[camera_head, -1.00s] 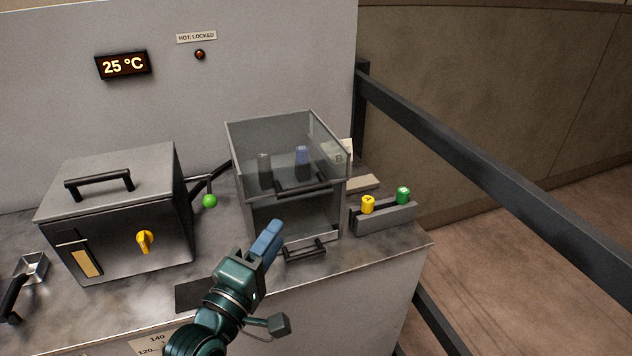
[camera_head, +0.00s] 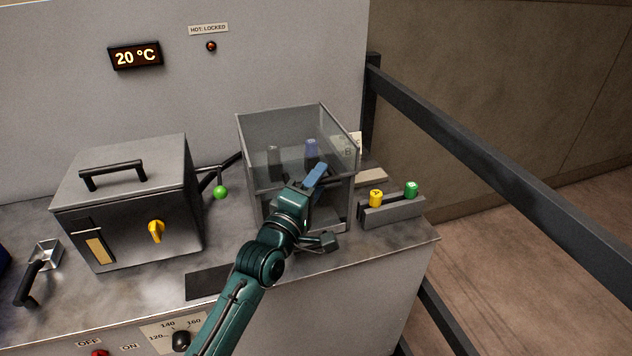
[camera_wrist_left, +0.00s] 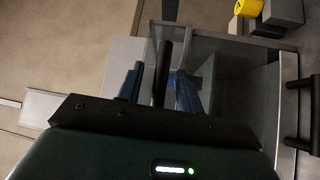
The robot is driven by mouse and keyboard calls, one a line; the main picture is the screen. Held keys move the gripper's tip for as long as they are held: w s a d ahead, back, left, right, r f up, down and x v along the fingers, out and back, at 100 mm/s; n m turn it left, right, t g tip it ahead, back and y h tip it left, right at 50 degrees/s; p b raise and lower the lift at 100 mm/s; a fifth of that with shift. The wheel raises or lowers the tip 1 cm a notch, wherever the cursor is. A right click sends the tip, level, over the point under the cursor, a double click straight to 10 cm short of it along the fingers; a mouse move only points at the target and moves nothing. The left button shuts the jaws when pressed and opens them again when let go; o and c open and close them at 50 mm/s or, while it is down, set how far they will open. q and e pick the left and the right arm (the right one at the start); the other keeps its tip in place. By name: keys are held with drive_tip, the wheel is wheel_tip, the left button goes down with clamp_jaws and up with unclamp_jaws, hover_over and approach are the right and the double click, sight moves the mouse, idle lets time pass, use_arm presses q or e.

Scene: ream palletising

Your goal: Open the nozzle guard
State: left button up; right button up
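The nozzle guard (camera_head: 262,135) is a clear box with grey edges, standing on the counter right of the metal box. A dark and a blue upright piece show inside it. In the left wrist view, the black handle bar (camera_wrist_left: 162,75) stands between the two blue fingers of my left gripper (camera_wrist_left: 158,88). The fingers are apart, with a gap visible on the left of the bar. My right gripper is in neither view.
A metal box (camera_head: 125,205) with a handle and yellow knob stands left. A grey holder (camera_head: 392,211) with a yellow and a green piece stands right of the guard. A dark rail (camera_head: 500,165) runs along the right. The display (camera_head: 136,56) reads 20 °C.

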use_arm(q)
drive_tip(key=shift+c, duration=0.6)
clamp_jaws()
